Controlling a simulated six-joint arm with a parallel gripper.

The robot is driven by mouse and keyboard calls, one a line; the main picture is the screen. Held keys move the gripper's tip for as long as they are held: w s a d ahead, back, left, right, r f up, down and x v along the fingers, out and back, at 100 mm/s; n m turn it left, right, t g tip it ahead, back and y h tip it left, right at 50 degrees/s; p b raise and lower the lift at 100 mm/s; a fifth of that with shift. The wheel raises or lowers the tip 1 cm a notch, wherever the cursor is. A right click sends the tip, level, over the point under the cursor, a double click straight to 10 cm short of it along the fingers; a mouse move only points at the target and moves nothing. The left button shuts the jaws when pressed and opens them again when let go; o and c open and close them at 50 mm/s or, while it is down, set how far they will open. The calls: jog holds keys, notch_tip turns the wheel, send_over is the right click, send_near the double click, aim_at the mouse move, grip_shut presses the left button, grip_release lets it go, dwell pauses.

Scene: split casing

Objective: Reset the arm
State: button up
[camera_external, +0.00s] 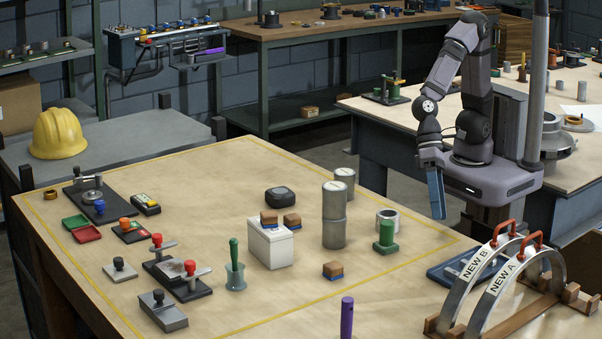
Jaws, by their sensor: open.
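My gripper (437,194) hangs pointing down at the end of my arm, beside the right edge of the wooden table. Its blue fingers look narrow from this side, and it is open with nothing seen between them. It is apart from the objects on the table. Two grey half-ring arches with red handles, NEW A (500,284) and NEW B (473,268), stand upright in a wooden cradle at the front right. Two stacked grey cylinders (334,235) stand near the middle of the table, with another grey cylinder (344,182) behind them.
A white box (270,246) carries small brown-and-blue blocks. A green stamp-like piece (386,238) and a blue tray (447,273) lie nearest my gripper. Several clamps and fixtures, including a red-knobbed one (189,268), fill the left side. The table's right edge strip is mostly clear.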

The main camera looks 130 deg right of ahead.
jog(key=s+d+f+n+g, duration=0.3)
jog(key=s+n, duration=0.2)
jog(key=s, duration=0.2)
jog(key=d+f+n+h, duration=0.1)
jog(key=d+n+h, duration=0.4)
jog(key=d, duration=0.6)
jog(key=shift+s+d+f+n+t+h+b, duration=0.3)
jog(key=shift+n+b, duration=0.1)
